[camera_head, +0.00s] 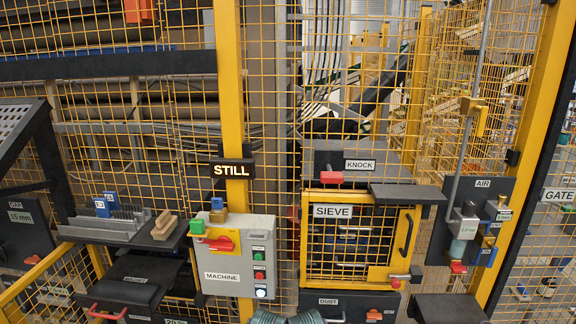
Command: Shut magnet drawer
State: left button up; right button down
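A dark unit with a red handle (331,177) is marked KNOCK, above the yellow-framed SIEVE door (405,272). A dark DUST drawer front (345,302) is below that door. Neither of my grippers can be made out. Two ribbed grey-green shapes (265,317) at the bottom middle edge are cut off and unclear.
A grey MACHINE control box (228,255) with a red switch hangs on the yellow post (230,110). A dark shelf (135,238) with blocks is to its left. An AIR panel (480,220) is at right. Yellow mesh fencing surrounds everything.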

aim_at(135, 286)
jog(key=u, duration=1.35)
jog(key=i+l+z, duration=0.25)
jog(key=i+l, duration=0.3)
jog(key=i, duration=0.15)
